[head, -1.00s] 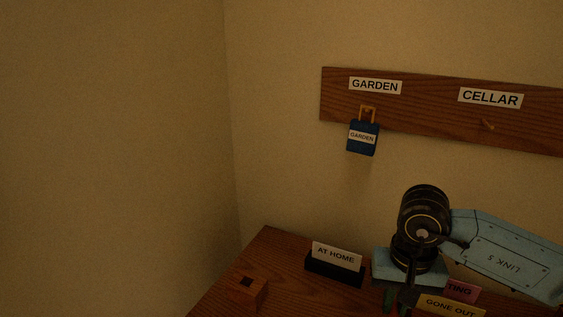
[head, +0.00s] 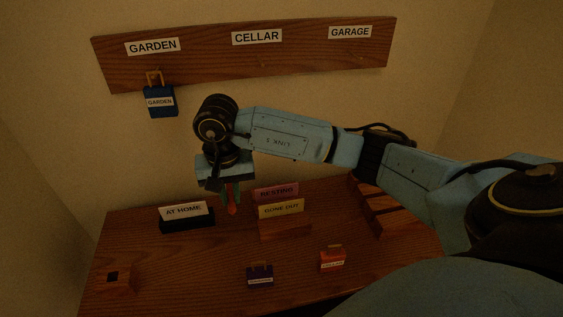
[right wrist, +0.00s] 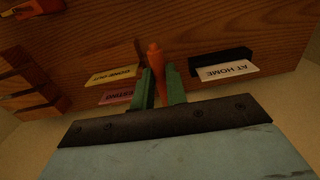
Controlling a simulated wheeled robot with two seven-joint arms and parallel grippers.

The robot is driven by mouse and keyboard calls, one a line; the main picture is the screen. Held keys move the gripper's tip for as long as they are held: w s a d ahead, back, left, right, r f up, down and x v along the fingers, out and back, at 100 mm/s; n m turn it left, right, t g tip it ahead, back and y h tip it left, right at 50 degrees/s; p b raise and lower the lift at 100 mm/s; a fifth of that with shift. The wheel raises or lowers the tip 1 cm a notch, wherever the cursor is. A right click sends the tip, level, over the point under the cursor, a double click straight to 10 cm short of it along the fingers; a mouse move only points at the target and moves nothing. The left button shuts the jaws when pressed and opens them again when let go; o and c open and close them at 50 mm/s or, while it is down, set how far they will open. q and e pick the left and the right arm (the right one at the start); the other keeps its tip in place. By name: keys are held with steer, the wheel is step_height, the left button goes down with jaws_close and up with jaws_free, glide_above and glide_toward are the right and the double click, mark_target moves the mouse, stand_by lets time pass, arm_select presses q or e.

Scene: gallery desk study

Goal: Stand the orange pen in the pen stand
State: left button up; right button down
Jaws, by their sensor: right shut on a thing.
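My right gripper (head: 230,196) is shut on the orange pen (head: 233,208) and holds it above the back of the desk, between the AT HOME sign and the GONE OUT sign. In the right wrist view the pen (right wrist: 155,62) sticks out between the two green fingers (right wrist: 160,88). The pen stand looks to be the small wooden block (head: 114,277) with a dark square hole, at the desk's front left. It stands well apart from the gripper, and its hole looks empty. My left gripper is not in view.
The AT HOME sign (head: 184,212) stands in a black holder. RESTING (head: 276,191) and GONE OUT (head: 281,208) cards stand to the right. A wooden rack (head: 385,214) is at right. The desk's left middle is clear.

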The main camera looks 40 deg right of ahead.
steer(key=b, duration=0.1)
glide_toward(240, 244)
step_height(240, 244, down, 3)
steer(key=shift+w+r+b, duration=0.1)
steer(key=shift+r+b, duration=0.05)
steer(key=shift+b, duration=0.2)
step_height(240, 244, down, 4)
steer(key=shift+r, duration=0.1)
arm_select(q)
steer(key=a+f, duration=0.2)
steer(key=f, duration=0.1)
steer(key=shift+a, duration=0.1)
